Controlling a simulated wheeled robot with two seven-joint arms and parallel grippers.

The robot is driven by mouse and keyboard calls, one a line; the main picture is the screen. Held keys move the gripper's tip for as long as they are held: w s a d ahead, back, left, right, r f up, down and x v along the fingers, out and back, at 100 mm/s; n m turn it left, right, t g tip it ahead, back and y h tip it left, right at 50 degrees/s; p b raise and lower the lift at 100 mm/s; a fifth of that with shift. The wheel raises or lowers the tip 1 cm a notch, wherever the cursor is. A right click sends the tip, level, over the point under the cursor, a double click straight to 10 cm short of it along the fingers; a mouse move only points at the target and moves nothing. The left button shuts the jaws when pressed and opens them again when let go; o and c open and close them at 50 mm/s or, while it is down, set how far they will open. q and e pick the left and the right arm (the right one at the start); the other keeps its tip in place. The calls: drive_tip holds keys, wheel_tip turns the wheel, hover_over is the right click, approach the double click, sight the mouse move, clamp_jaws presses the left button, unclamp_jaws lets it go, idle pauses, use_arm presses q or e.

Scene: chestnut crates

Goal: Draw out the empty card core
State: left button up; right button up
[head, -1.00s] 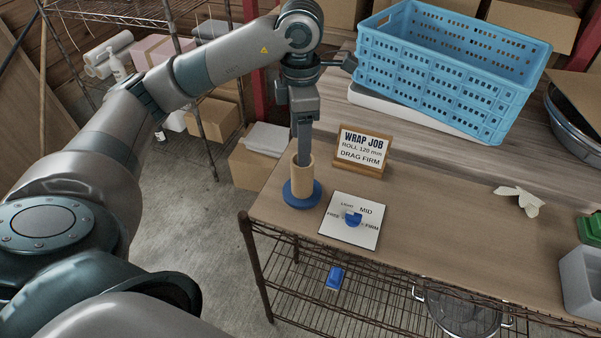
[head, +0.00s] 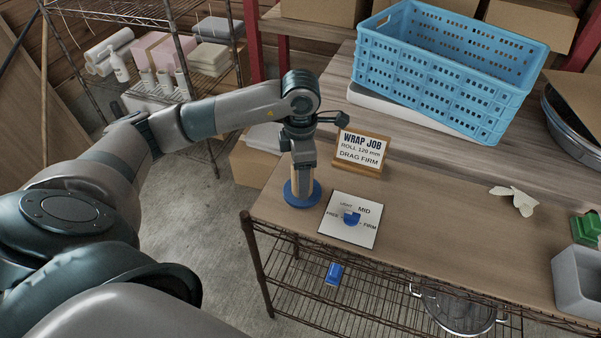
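The tan card core (head: 296,187) stands upright on a round blue base (head: 301,197) near the table's left edge. My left gripper (head: 303,184) points straight down at the core and overlaps it, hiding most of it. A tan strip of the core shows beside the fingers. I cannot tell whether the fingers are closed on it. The core still stands on the base. My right gripper is out of view.
A sign (head: 361,150) reading "WRAP JOB, ROLL 120 mm, DRAG FIRM" stands just behind right. A white dial card (head: 338,231) with a blue knob (head: 351,217) lies in front right. A blue crate (head: 440,75) is at the back. The table's middle is mostly clear.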

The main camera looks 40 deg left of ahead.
use_arm(q)
clamp_jaws()
idle(0.4)
drive_tip(key=shift+r, duration=0.55)
idle(0.4)
drive_tip(key=c, duration=0.9)
unclamp_jaws()
drive_tip(key=shift+c, duration=0.2)
clamp_jaws()
drive_tip(key=shift+r+p, duration=0.65)
drive_tip(key=shift+r, duration=1.05)
